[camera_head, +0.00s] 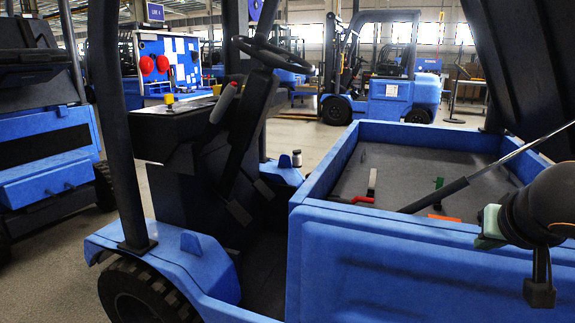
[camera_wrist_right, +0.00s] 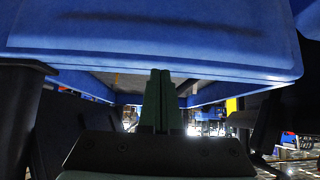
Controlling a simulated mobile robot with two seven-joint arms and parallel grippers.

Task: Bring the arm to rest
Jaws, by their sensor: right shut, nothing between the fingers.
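My right arm comes in from the right edge of the head view. Its gripper (camera_head: 491,226), with pale green fingers, is in front of the right part of an open blue forklift body (camera_head: 400,255). In the right wrist view the two green fingers (camera_wrist_right: 156,100) stand side by side, shut, with nothing between them. A blue panel (camera_wrist_right: 150,40) fills the top of that view, beyond the fingertips. I cannot tell how far the gripper is from the blue wall. My left gripper is not in view.
The open bay has a grey floor (camera_head: 400,168), a red-handled part (camera_head: 364,199), a green part (camera_head: 438,184) and an orange piece (camera_head: 443,218). A strut (camera_head: 440,194) crosses it beneath a raised dark cover (camera_head: 520,60). The steering wheel (camera_head: 272,54) stands left. Another forklift (camera_head: 388,95) is behind.

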